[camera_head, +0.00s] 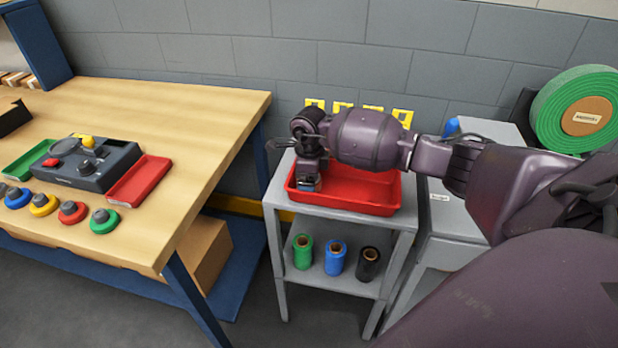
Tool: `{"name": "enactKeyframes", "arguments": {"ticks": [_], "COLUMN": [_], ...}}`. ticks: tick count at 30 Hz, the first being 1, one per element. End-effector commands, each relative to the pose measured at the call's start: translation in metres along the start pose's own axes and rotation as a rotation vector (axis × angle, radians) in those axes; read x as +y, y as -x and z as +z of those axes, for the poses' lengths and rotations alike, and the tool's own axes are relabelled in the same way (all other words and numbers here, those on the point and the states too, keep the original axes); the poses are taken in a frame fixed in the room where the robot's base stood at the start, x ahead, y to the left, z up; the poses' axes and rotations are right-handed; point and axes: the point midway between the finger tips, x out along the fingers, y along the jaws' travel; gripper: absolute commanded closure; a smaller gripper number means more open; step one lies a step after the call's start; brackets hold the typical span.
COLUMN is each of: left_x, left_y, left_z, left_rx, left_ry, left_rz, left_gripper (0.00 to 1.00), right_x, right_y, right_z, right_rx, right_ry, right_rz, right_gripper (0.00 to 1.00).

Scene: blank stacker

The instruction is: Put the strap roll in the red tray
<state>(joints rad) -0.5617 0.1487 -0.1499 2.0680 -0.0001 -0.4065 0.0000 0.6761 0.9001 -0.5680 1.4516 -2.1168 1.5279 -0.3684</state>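A red tray (350,207) sits on top of a small grey stand. My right arm reaches in from the right across it, and my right gripper (306,184) points down at the tray's left end. The fingers are small and dark; I cannot tell whether they are open or hold anything. The arm hides part of the tray's inside. A large green roll with a tan labelled core (546,115) stands at the right. Small green (302,253), blue (335,260) and black (367,264) rolls stand upright on the stand's lower shelf. I cannot tell which roll is the strap roll. My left gripper is not in view.
A wooden workbench (175,112) at the left holds a grey control box (87,166), coloured knobs, a small green tray (30,160) and a smaller red tray (138,181). A grey cabinet (455,212) stands right of the stand. A grey block wall is behind.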

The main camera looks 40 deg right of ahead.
Motion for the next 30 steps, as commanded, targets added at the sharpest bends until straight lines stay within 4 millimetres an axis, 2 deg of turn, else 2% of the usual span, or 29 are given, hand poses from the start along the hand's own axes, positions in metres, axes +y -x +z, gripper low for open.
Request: {"name": "enactKeyframes", "arguments": {"ticks": [8,13,24,30], "left_x": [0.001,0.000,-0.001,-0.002], "left_y": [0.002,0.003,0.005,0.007], "left_z": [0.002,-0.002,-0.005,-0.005], "left_rx": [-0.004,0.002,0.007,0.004], "left_ry": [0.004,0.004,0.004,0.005], "left_rz": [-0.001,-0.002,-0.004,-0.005], "left_gripper": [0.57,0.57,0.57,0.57], "right_x": [0.000,-0.001,-0.001,0.000], "right_y": [0.001,0.013,0.081,0.110], "right_z": [0.000,0.000,0.000,0.000], "right_rx": [0.000,-0.002,-0.002,-0.002], "right_ry": [0.000,0.001,0.002,0.002], "right_rz": [0.000,-0.003,-0.005,-0.003], "right_gripper": [0.05,0.05,0.05,0.05]}}
